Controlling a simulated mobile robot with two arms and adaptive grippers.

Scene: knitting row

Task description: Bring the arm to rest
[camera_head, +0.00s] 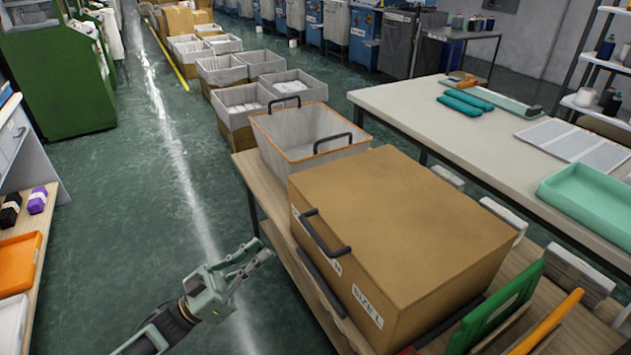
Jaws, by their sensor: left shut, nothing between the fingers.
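My left gripper (258,256) is at the lower middle of the head view. Its arm comes in from the bottom left. The fingers are shut with nothing between them. It hangs over the green floor, to the left of the wooden table (268,203), and looks apart from it. My right gripper does not show.
A large brown box (400,225) with black handles and a "SIZE L" label stands on the wooden table. A grey bin (300,135) with an orange rim stands behind it. A pale worktable (430,115) is at right, shelves (48,215) at left.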

